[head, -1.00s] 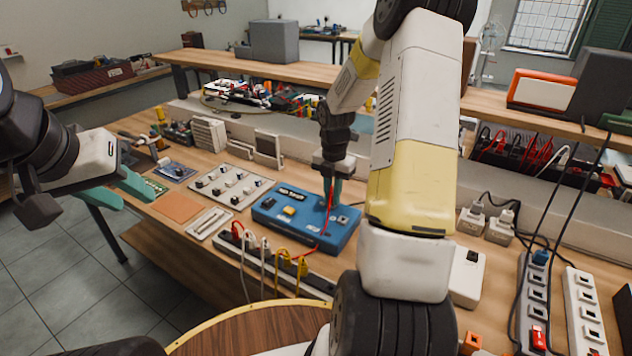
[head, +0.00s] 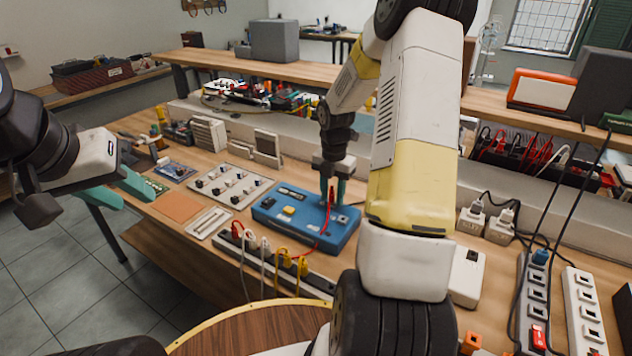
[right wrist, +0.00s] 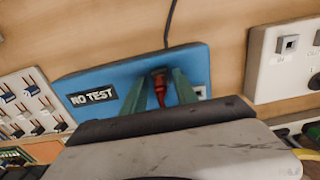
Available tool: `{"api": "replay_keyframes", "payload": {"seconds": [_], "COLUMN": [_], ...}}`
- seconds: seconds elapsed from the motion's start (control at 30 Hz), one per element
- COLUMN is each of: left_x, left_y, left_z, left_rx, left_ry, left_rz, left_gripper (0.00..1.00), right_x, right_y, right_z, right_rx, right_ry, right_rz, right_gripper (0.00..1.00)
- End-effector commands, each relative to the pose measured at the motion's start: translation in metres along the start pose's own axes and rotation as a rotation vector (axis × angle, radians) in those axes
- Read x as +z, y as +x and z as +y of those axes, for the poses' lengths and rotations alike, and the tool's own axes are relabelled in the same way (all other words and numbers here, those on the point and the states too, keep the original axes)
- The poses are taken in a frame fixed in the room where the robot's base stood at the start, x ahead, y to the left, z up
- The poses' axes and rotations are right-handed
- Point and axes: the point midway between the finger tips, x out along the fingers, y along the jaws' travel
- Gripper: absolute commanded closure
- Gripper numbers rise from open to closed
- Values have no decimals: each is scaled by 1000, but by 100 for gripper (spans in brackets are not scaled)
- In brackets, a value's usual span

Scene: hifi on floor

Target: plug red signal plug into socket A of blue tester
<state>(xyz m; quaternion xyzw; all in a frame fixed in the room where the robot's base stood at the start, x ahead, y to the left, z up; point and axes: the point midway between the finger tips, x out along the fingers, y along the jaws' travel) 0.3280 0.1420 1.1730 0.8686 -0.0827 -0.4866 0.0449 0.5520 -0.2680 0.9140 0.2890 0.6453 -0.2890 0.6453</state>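The blue tester (head: 268,214) lies on the bench; its label reads NO TEST in the right wrist view (right wrist: 72,108). The red signal plug (head: 331,188) stands at a dark socket near the tester's far right part, its red cable curving toward the front. In the right wrist view the plug (right wrist: 160,92) meets the dark socket; how deep it sits, and the socket's letter, I cannot tell. My right gripper (head: 332,192) is above the tester, its teal fingers spread on either side of the plug with narrow gaps. My left gripper (head: 122,192) is open and empty, left of the bench items.
White socket boxes (head: 467,278) stand at right. My right arm hides part of the bench.

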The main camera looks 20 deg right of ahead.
Motion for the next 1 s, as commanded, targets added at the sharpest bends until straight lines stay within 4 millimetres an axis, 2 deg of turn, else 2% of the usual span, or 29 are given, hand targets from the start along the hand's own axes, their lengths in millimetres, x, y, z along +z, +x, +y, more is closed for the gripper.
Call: {"api": "replay_keyframes", "payload": {"seconds": [0.37,0.47,0.7,1.0], "left_x": [0,0,0,0], "left_y": [0,0,0,0], "left_z": [0,0,0,0], "left_rx": [0,0,0,0], "left_ry": [0,0,0,0], "left_rz": [0,0,0,0], "left_gripper": [64,64,64,64], "right_x": [0,1,1,1], "right_y": [-4,-16,-57,-84], "right_z": [0,0,0,0], "right_rx": [1,2,2,1], "right_ry": [1,2,1,0], "right_rz": [-1,-3,-3,-2], "right_gripper": [59,59,59,59]}}
